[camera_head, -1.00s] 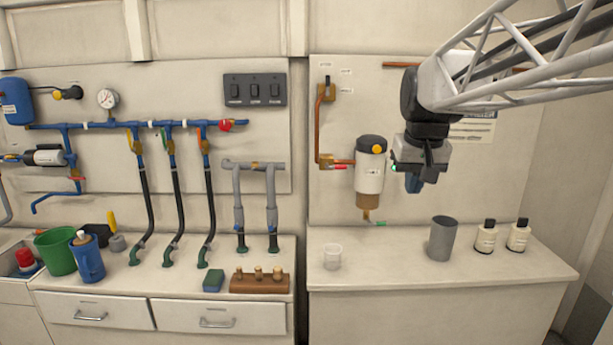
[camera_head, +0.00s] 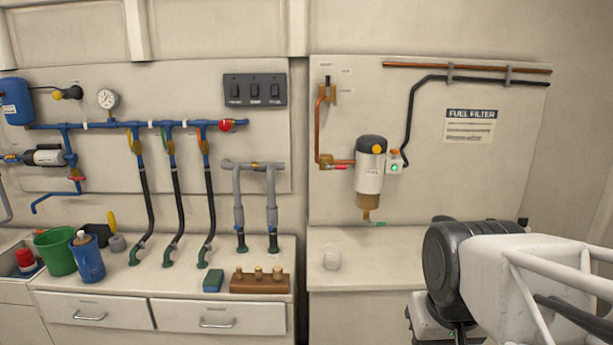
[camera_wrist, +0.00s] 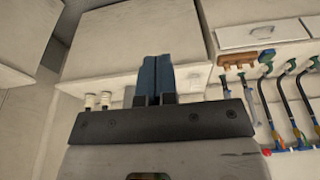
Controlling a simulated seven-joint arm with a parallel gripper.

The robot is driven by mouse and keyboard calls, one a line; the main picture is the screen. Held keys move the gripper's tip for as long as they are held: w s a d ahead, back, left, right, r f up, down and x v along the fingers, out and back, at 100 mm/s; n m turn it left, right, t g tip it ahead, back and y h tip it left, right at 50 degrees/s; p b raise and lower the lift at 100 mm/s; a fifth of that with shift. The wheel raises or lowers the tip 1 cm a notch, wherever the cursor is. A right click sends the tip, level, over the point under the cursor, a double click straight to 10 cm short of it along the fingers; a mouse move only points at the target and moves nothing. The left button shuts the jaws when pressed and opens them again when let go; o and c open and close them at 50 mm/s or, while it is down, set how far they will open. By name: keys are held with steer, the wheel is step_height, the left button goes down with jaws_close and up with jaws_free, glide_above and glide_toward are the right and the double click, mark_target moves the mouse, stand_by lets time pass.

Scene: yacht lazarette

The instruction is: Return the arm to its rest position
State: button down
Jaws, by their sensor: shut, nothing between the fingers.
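My gripper shows in the wrist view (camera_wrist: 156,80) with its two blue fingers together and nothing between them. In the head view my wrist and arm fill the lower right corner, low in front of the right counter (camera_head: 330,240). The fingertips are out of sight there, below the frame edge. In the wrist view the fingers point over the right counter's front and are clear of the things on it.
My arm hides most of the grey cup and bottles; the bottles (camera_wrist: 97,101) show in the wrist view. The fuel filter (camera_head: 370,165) hangs on the wall. A wooden block with pegs (camera_head: 260,282) sits on the left counter.

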steer(key=shift+s+f, duration=0.9)
steer(key=shift+s, duration=0.15)
stand_by(0.5)
